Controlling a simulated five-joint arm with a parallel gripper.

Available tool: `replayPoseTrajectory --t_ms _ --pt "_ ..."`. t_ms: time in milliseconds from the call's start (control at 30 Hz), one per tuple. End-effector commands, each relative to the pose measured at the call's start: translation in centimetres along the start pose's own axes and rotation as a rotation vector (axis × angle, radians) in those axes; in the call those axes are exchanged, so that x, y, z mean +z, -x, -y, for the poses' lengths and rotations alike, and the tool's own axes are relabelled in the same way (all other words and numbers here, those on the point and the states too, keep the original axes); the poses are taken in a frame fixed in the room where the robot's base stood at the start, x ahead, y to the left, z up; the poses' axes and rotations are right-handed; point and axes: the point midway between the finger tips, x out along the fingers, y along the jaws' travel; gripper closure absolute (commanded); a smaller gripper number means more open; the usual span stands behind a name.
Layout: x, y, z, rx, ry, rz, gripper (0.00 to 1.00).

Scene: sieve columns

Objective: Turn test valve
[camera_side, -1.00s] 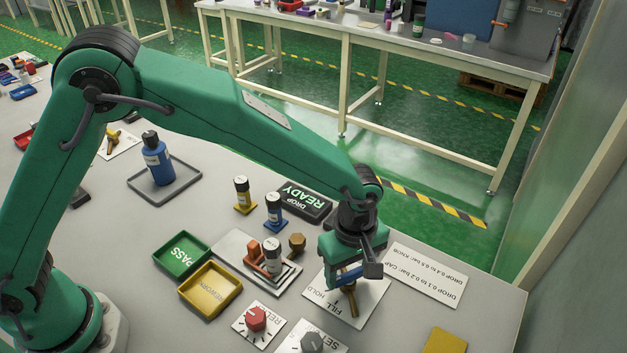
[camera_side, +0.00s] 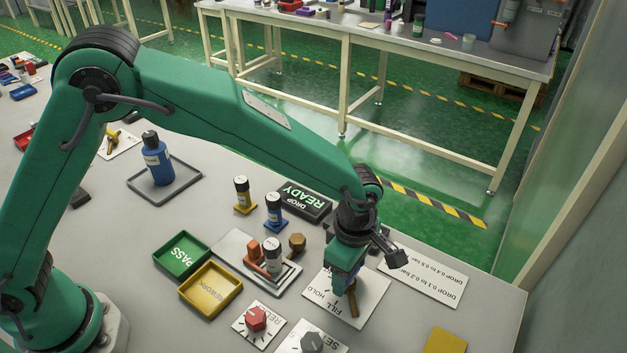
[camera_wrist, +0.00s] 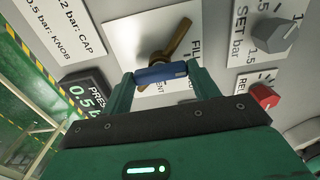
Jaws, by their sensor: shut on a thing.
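The test valve is a brass lever (camera_side: 352,303) with a blue grip, on a white plate (camera_side: 375,307) marked FILL and HOLD. In the wrist view the brass lever (camera_wrist: 178,38) shows beyond the blue grip (camera_wrist: 160,73). My gripper (camera_wrist: 161,76) is shut on the blue grip, one finger at each end. In the side view my gripper (camera_side: 345,284) is low over the plate and hides most of the blue grip.
A red knob (camera_side: 256,318) and a grey knob (camera_side: 312,343) stand on plates nearby. A rack plate (camera_side: 288,285) with a bottle, yellow REWORK tray (camera_side: 238,289), green PASS tray (camera_side: 182,269) and black DROP READY display (camera_side: 306,200) lie left. A white label plate (camera_side: 425,277) lies right.

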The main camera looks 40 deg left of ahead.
Motion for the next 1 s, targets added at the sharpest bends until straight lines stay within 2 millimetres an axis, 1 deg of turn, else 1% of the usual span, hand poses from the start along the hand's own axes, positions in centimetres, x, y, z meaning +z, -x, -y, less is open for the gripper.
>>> replayPoseTrajectory --t_ms 200,233,267,300,333,600,733,867,1000 --pt "-0.1 0.2 -0.1 -0.001 0.005 -0.001 0.63" --pt "-0.1 0.2 -0.1 0.000 0.005 0.000 0.34" --pt "-0.1 0.2 -0.1 0.000 0.005 0.000 0.28" --pt "-0.1 0.2 -0.1 0.000 0.004 0.000 0.20" --pt "-0.1 0.1 -0.1 0.000 0.004 0.000 0.18" --pt "0.0 0.1 0.0 0.000 0.001 0.000 0.18" --pt "0.0 0.4 0.0 0.001 0.000 0.000 0.18" --pt "0.0 1.3 0.0 0.001 0.000 0.001 0.18" --pt "0.0 2.9 0.0 0.001 0.001 0.001 0.18"
